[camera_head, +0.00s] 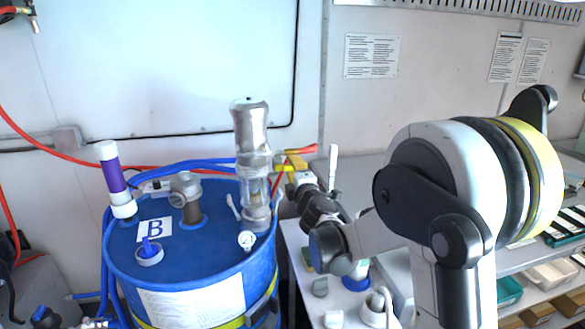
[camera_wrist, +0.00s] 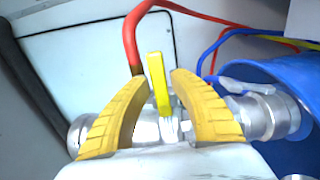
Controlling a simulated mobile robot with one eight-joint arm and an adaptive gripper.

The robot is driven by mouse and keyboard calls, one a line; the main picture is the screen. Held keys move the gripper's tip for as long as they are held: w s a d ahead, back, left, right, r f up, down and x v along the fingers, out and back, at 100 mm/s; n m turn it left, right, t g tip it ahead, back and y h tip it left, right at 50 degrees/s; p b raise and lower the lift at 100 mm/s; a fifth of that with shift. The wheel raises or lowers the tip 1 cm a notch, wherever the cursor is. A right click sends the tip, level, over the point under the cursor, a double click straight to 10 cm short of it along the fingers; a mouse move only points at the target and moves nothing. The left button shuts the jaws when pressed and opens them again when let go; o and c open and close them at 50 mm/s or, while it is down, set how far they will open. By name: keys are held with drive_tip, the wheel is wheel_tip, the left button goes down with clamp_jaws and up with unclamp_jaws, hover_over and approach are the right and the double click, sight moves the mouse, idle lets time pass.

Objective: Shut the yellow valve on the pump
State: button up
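The yellow valve lever (camera_wrist: 158,83) sits on a silver fitting (camera_wrist: 170,130) in the wrist view. It points up in the picture, across the line of the metal pipe. My gripper (camera_wrist: 161,75) is open, with one yellow finger on each side of the lever. Gaps show between the lever and both fingers. In the head view the silver pump (camera_head: 251,145) stands upright on the blue drum. My gripper (camera_head: 290,160) is just right of the pump, by its upper part. The valve cannot be told apart from the yellow fingers there.
The blue drum (camera_head: 190,255) carries other fittings and a pressure gauge (camera_head: 247,240). A red hose (camera_wrist: 132,40) rises behind the lever, and blue hoses run nearby. A purple-and-white tube (camera_head: 115,180) stands on the drum's left. A shelf with boxes (camera_head: 550,270) is at right.

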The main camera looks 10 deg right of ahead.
drive_tip(key=s, duration=1.2)
